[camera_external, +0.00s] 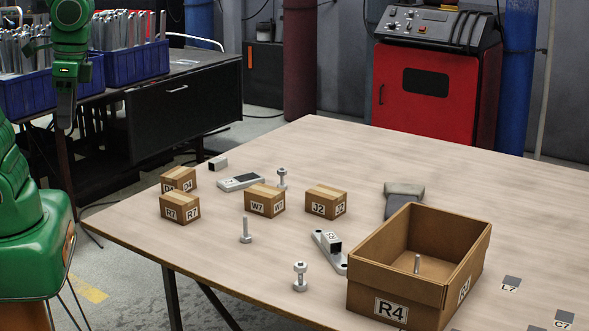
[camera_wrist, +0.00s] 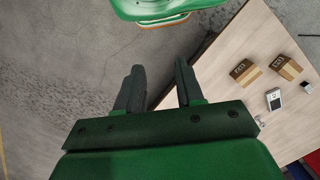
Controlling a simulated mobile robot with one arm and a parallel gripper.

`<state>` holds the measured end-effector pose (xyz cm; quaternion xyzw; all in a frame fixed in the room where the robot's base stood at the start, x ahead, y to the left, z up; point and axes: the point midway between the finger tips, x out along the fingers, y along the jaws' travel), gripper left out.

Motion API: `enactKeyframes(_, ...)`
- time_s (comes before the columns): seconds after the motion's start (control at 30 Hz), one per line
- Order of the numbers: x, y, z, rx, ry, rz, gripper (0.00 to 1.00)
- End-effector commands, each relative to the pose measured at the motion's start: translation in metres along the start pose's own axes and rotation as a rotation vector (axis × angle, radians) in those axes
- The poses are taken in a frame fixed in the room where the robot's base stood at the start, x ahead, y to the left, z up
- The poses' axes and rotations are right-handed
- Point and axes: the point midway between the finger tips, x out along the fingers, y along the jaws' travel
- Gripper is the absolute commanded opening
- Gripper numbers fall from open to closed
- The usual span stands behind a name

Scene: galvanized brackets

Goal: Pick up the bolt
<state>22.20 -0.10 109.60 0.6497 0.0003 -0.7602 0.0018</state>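Several grey metal bolts stand upright on their heads. A plain bolt (camera_external: 245,231) is on the table's near left part. One bolt with a nut on it (camera_external: 282,179) is behind box W7, and another (camera_external: 300,276) is near the front edge. A further bolt shaft (camera_external: 417,263) shows inside the open cardboard box R4 (camera_external: 395,312). My gripper (camera_external: 66,106) hangs at the upper left, off the table and apart from all bolts. In the wrist view, its dark fingers (camera_wrist: 159,66) are spread with nothing between them.
Small closed cartons R7 (camera_external: 180,208), W7 (camera_external: 264,200) and J2 (camera_external: 326,201) stand on the table (camera_external: 450,180). Metal brackets (camera_external: 329,250) lie among them. A dark grey object (camera_external: 403,196) lies behind box R4. The table's back right is clear.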

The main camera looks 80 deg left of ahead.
Motion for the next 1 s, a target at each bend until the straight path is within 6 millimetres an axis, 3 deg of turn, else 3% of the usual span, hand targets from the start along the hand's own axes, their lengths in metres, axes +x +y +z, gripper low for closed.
enactKeyframes(0.67,0.0,0.0,-0.002,-0.017,0.004,0.003,0.42)
enactKeyframes(0.83,0.001,-0.002,-0.025,-0.163,0.006,0.011,0.42)
enactKeyframes(1.0,0.002,-0.007,-0.064,-0.394,0.02,0.024,0.42)
